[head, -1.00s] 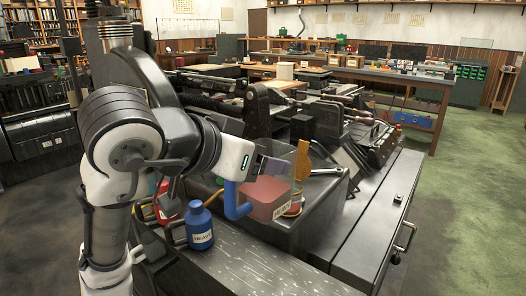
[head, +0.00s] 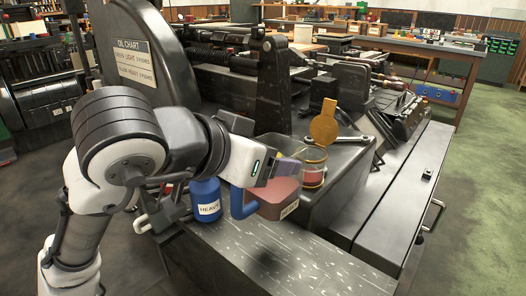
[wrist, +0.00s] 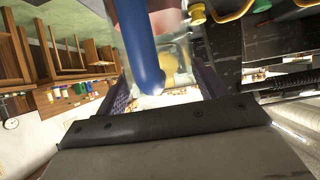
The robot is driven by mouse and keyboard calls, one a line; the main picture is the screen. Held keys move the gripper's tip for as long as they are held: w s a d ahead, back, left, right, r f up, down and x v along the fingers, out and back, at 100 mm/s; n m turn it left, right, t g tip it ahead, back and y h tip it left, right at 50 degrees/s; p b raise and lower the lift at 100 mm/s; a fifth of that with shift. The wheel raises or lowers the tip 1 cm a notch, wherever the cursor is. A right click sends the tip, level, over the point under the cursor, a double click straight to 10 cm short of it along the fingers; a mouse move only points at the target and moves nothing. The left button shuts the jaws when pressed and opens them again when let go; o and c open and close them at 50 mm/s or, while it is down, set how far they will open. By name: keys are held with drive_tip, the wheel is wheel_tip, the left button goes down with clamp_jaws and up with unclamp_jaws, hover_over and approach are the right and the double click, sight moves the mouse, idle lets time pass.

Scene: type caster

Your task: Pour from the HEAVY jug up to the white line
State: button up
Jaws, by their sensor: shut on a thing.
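The label's word is too small to read surely. My gripper (head: 284,168) is shut on the jug's blue handle, which shows between the fingers in the wrist view (wrist: 143,50).
A blue bottle (head: 206,203) labelled HEAVY stands left of the jug, close under my arm. A wrench (head: 350,139) lies right of the cup. An "OIL CHART" sign (head: 134,62) is on the machine behind. The front bench top (head: 285,262) is clear.

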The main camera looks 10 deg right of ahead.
sight(293, 136)
drive_tip(key=shift+w+d+r+g+y+p, duration=0.7)
drive_tip(key=shift+d+y+p, duration=0.2)
drive_tip(key=shift+p, duration=1.55)
drive_tip(key=shift+w+d+r+g+y+p, duration=0.25)
drive_tip(key=shift+w+d+g+y+p, duration=0.15)
drive_tip(key=shift+p, duration=0.9)
drive_tip(key=shift+w+d+r+p, duration=0.1)
drive_tip(key=shift+d+p, duration=0.15)
drive_tip(key=shift+p, duration=0.3)
drive_tip(key=shift+w+d+r+g+y+p, duration=0.1)
drive_tip(key=shift+w+d+g+y+p, duration=0.1)
drive_tip(key=shift+d+g+y+p, duration=0.25)
drive_tip(key=shift+w+d+r+y+p, duration=0.1)
drive_tip(key=shift+w+d+y+p, duration=0.25)
drive_tip(key=shift+p, duration=0.9)
drive_tip(key=shift+w+d+g+y+p, duration=0.3)
drive_tip(key=shift+g+y+p, duration=0.3)
drive_tip(key=shift+p, duration=1)
drive_tip(key=shift+w+d+g+y+p, duration=0.25)
drive_tip(key=shift+g+y+p, duration=0.3)
drive_tip(key=shift+p, duration=1.05)
drive_tip(key=shift+w+d+r+y+p, duration=0.15)
drive_tip(key=shift+y+p, duration=0.1)
drive_tip(key=shift+p, duration=0.7)
drive_tip(key=shift+w+d+g+y+p, duration=0.1)
drive_tip(key=shift+d+g+y+p, duration=0.3)
drive_tip(key=shift+p, duration=1.3)
